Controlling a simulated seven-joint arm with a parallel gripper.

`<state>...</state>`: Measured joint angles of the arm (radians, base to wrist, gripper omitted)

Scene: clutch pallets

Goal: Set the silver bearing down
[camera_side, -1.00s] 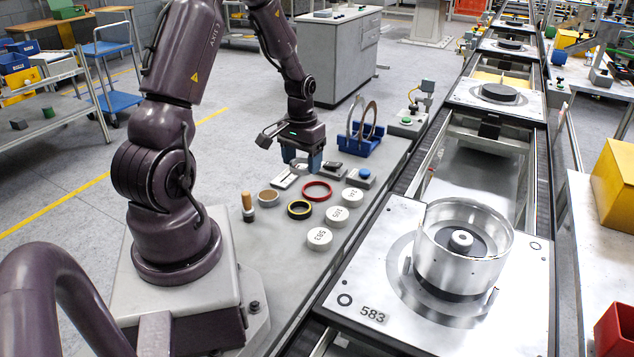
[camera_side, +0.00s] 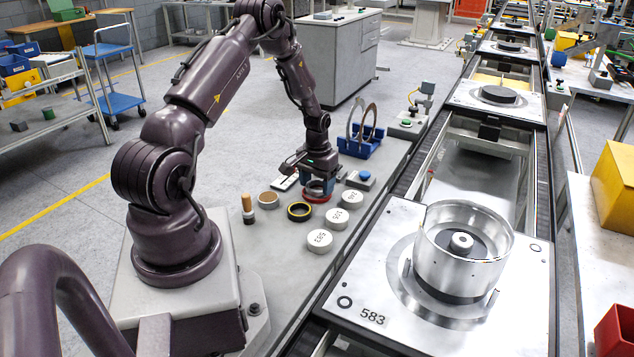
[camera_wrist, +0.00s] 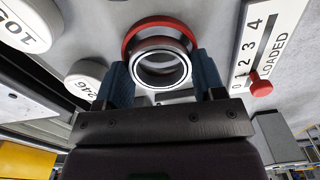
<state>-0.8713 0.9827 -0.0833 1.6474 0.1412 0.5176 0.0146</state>
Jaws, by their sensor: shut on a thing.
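The silver bearing (camera_wrist: 137,66) is a bright ring held between the two blue fingers of my gripper (camera_wrist: 163,76) in the wrist view. In the side view my gripper (camera_side: 318,185) is low over the bench, with the bearing partly hidden between its fingers. A red ring (camera_wrist: 128,41) shows just behind the bearing in the wrist view. In the side view this red ring (camera_side: 318,199) lies on the bench beneath my gripper. I cannot tell whether the bearing touches it.
A blue stand (camera_side: 361,143) holds upright rings.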

